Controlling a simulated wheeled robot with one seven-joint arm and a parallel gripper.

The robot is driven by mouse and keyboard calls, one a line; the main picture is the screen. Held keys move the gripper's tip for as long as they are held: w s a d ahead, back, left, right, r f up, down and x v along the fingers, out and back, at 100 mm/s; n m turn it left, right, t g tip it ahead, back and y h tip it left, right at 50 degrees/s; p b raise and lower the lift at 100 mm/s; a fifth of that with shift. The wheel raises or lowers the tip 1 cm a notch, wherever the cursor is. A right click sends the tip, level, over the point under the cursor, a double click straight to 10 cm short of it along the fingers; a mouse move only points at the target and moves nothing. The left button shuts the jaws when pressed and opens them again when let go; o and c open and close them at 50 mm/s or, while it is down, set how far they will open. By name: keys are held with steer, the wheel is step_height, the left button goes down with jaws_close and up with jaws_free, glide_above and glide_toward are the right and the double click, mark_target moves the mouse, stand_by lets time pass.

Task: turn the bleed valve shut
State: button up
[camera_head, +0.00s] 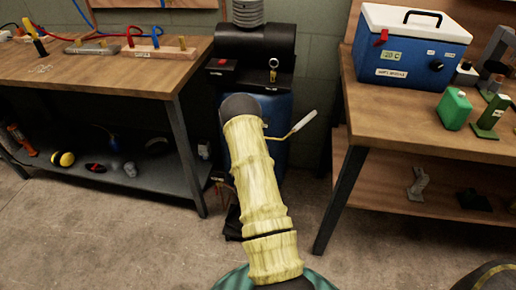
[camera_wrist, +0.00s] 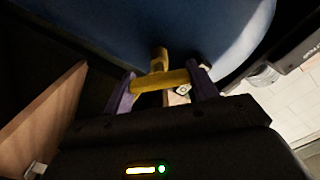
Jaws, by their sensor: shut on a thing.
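The bleed valve's yellow handle (camera_wrist: 150,82) lies crosswise under the blue tank in the wrist view, with a yellow stem rising from it towards the tank. My gripper (camera_wrist: 163,88) has its two purple fingers at either end of the yellow bar and is shut on it. In the head view my sleeved arm reaches to the blue tank (camera_head: 278,112) of the black-topped compressor (camera_head: 254,50). It hides most of the lower tank, and I cannot make out my gripper there.
A workbench (camera_head: 150,80) with a lower shelf stands at the left. Another bench (camera_head: 395,125) at the right carries a blue cooler (camera_head: 405,62) and green containers. A pale tag or lever (camera_head: 303,122) sticks out right of the tank.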

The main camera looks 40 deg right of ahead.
steer(key=m+b, duration=0.1)
steer(key=m, duration=0.1)
steer(key=m+b, duration=0.1)
steer(key=m, duration=0.2)
steer(key=shift+f+m+b, duration=0.3)
steer(key=shift+m+b, duration=1)
steer(key=shift+m, duration=0.9)
steer(key=o, duration=1)
steer(key=shift+r, duration=0.1)
steer(key=shift+s+a, duration=0.1)
steer(key=shift+s, duration=0.05)
steer(key=v, duration=1.7)
steer(key=shift+p, duration=0.3)
steer(key=shift+a, duration=0.15)
